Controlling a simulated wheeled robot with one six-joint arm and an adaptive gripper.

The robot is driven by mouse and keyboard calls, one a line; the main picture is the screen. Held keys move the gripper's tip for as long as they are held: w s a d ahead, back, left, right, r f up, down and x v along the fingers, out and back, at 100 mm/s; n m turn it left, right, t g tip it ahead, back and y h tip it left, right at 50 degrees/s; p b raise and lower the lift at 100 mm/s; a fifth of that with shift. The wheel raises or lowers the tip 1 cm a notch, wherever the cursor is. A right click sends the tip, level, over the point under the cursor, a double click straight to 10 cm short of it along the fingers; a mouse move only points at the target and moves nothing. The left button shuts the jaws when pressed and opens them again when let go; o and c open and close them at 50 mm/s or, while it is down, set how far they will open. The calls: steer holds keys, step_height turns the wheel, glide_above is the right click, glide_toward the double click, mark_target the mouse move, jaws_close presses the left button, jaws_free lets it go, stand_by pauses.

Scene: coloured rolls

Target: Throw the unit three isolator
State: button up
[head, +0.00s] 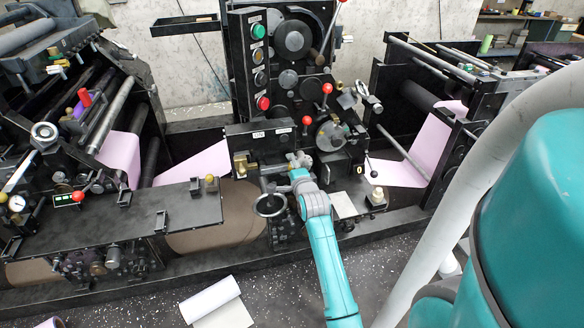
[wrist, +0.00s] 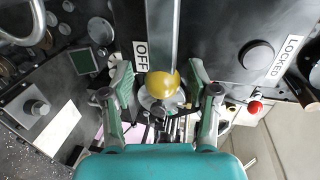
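The isolator's yellow ball knob (wrist: 163,84) sits at the end of a flat silver lever (wrist: 162,35) on a dark panel in the wrist view. An OFF label (wrist: 141,56) is just left of the lever, and a LOCKED label (wrist: 285,56) is further right. My gripper (wrist: 161,78) is open, its fingers on either side of the knob with gaps showing. In the head view my gripper (head: 299,160) is at the right side of a dark box (head: 252,146) with an ON label (head: 258,134); the knob cannot be made out there.
A handwheel (head: 270,205) is just below my gripper. Red-knobbed levers (head: 327,88) and a control panel with green and red buttons (head: 262,103) stand behind. Pink web (head: 190,165) runs through the press. A white roll (head: 212,300) lies on the floor.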

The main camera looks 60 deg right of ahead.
steer(key=shift+a, duration=0.1)
steer(key=v, duration=1.1)
steer(key=shift+s+a, duration=0.25)
steer(key=shift+s, duration=0.05)
steer(key=shift+r, duration=0.1)
steer(key=s+a+f+n+t+y, duration=0.1)
steer(key=s+a+f+n+y, duration=0.2)
steer(key=a, duration=0.6)
steer(key=a+f+n+t+y, duration=0.1)
steer(key=a+f+n, duration=0.1)
steer(key=a+n, duration=0.55)
steer(key=s+a+f+n+t+y, duration=0.1)
steer(key=s+a+f+n, duration=0.15)
steer(key=a, duration=0.85)
steer(key=s+a+r+n+y, duration=0.2)
steer(key=s+a+n+y, duration=0.1)
steer(key=s+a+n, duration=0.4)
steer(key=s+a+r+n+t+y, duration=0.1)
steer(key=s+a+r+n+y, duration=0.1)
steer(key=s+a+n+y, duration=0.2)
steer(key=s+a+n, duration=0.3)
steer(key=s, duration=0.2)
steer(key=shift+n, duration=0.3)
